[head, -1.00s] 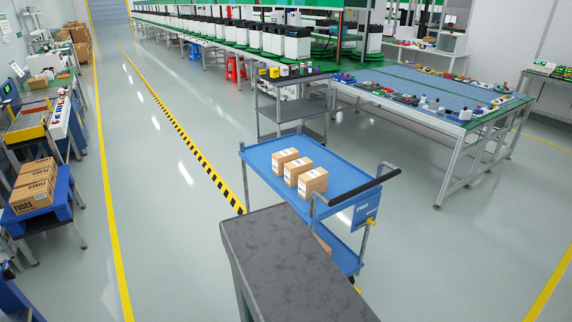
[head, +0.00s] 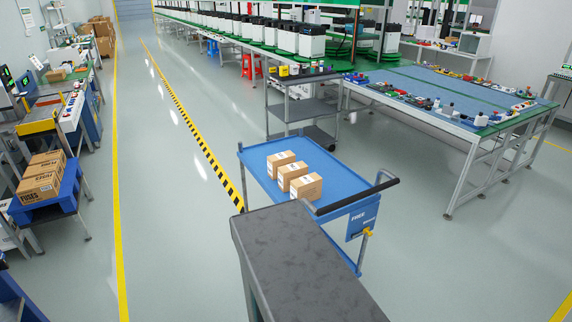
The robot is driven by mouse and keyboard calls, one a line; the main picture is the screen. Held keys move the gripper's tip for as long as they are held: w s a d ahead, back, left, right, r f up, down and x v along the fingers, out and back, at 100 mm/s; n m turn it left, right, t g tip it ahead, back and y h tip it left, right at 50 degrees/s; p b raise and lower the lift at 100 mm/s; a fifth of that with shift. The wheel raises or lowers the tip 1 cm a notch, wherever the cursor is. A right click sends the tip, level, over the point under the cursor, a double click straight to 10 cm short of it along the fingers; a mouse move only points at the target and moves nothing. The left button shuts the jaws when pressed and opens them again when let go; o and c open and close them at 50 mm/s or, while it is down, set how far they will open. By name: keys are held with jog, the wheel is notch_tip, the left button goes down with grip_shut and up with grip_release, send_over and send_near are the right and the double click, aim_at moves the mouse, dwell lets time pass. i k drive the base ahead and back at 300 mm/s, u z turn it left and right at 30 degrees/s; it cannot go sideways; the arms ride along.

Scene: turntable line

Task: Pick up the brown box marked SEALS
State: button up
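Three brown cardboard boxes stand in a row on the blue top deck of a trolley (head: 330,160): a back one (head: 281,163), a middle one (head: 291,175) and a front one (head: 306,188). Each has a white label on it, but the print is too small to read, so I cannot tell which is marked SEALS. The boxes look upright and close together. My gripper is not in view.
Brown boxes marked FUSES (head: 38,187) sit on a blue stand at the left. The trolley's black handle (head: 357,197) is at its right end. A grey cart (head: 303,110) stands behind it, and a long workbench (head: 460,95) at the right. The floor left of the trolley is clear.

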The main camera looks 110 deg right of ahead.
aim_at(287, 157)
jog(key=u, duration=0.1)
jog(key=k, duration=1)
jog(key=z, duration=1.75)
jog(key=i, duration=1)
jog(key=z, duration=0.1)
jog(key=k, duration=0.15)
jog(key=z, duration=0.05)
